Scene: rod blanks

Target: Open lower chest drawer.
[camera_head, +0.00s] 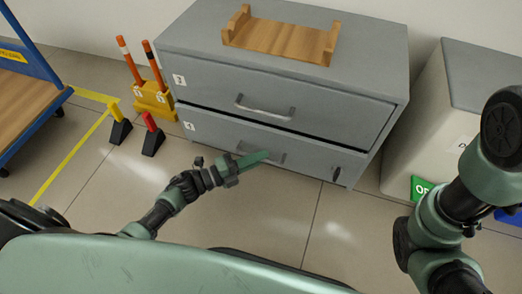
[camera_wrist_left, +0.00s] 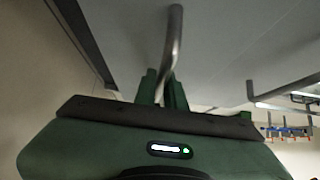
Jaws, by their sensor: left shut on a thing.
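The grey chest (camera_head: 180,38) stands ahead, with an upper drawer (camera_head: 215,88) and a lower drawer (camera_head: 215,128). The lower drawer has a bar handle (camera_head: 277,158), partly hidden by my left gripper (camera_head: 256,159). In the left wrist view the metal handle (camera_wrist_left: 174,42) runs down between the green fingers of my left gripper (camera_wrist_left: 164,90), which are shut on it. The lower drawer looks closed or nearly so; a dark line runs above its front. My right arm is at the right, but its gripper is out of view.
A wooden cradle (camera_head: 280,38) sits on the chest top. Orange and black posts in a yellow holder (camera_head: 153,98), plus yellow and red wedge-like pieces, stand left of the chest. A pale bin (camera_head: 425,120) stands close on the right. The floor (camera_head: 270,210) in front is clear.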

